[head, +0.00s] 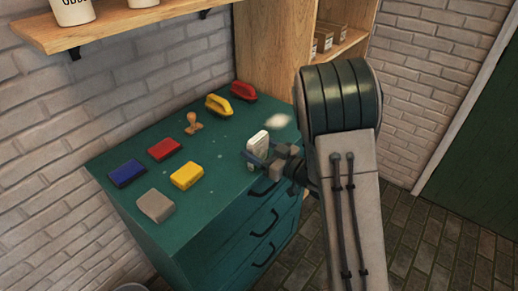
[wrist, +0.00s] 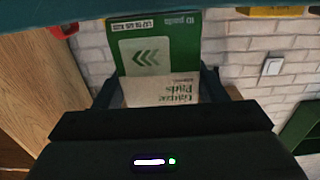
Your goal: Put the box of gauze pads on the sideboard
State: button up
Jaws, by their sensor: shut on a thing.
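The box of gauze pads (head: 257,142) is white in the head view, over the right front part of the green sideboard (head: 222,158). In the wrist view the box (wrist: 155,55) shows a green and cream face with upside-down lettering. My gripper (head: 262,158) is shut on it, with a finger on each side in the wrist view (wrist: 160,90). The box looks roughly upright, close to the sideboard top. I cannot tell whether it touches the top. The box's far side is hidden.
On the sideboard are blue (head: 127,173), red (head: 164,149), yellow (head: 187,175) and grey (head: 155,205) blocks. A wooden stamp (head: 193,123) and yellow (head: 219,104) and red (head: 243,90) handled items stand behind. The top's middle is clear. A wooden shelf (head: 120,25) hangs above.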

jog(key=shift+f, duration=0.2)
jog(key=o, duration=1)
jog(key=shift+r, duration=0.1)
jog(key=shift+c, duration=0.2)
